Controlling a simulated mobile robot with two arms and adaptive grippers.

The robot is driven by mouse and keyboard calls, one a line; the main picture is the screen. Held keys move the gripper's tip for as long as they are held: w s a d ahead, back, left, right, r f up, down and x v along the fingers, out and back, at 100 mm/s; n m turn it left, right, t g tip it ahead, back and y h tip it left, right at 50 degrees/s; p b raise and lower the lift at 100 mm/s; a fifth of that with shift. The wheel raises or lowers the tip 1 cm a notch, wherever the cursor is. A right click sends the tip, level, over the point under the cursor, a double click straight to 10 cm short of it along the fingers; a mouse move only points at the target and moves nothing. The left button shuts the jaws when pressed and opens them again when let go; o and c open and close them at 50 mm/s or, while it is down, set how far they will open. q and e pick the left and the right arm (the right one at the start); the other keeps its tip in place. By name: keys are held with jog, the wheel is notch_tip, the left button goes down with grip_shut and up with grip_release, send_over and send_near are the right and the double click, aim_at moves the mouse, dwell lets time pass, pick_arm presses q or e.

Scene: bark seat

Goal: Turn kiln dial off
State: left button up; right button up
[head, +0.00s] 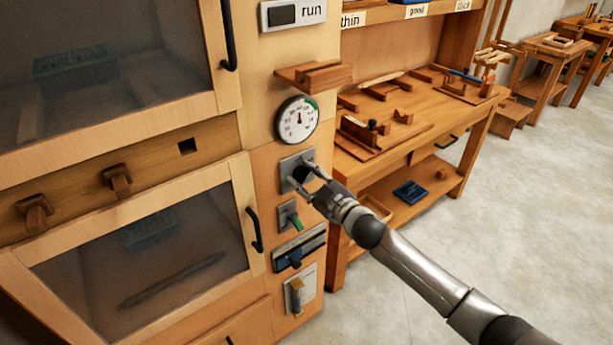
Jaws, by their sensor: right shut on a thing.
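The kiln (240,130) is a wooden cabinet with two glazed doors on the left and a narrow control panel on its right side. A black dial (301,173) sits on a grey square plate below a round white gauge (297,121). My right gripper (304,178) reaches in from the lower right and is shut on the dial. Its fingers cover part of the dial, so the dial's pointing direction cannot be told. The gauge needle points about straight up. My left gripper is not in view.
Below the dial are a green-handled switch (293,218), a blue slider (295,259) and a yellowish lever (297,297). A small wooden shelf (314,75) juts out above the gauge. A workbench (440,105) with wooden pieces stands right. The floor (490,210) is clear.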

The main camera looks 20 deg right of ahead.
jog(key=n, duration=0.5)
jog(key=shift+n, duration=0.3)
jog(key=n, duration=0.5)
jog(key=shift+a+f, duration=0.1)
jog(key=shift+f, duration=0.1)
jog(key=shift+n, duration=0.4)
jog(key=o, duration=1)
jog(key=shift+s, duration=0.1)
jog(key=v, duration=1.2)
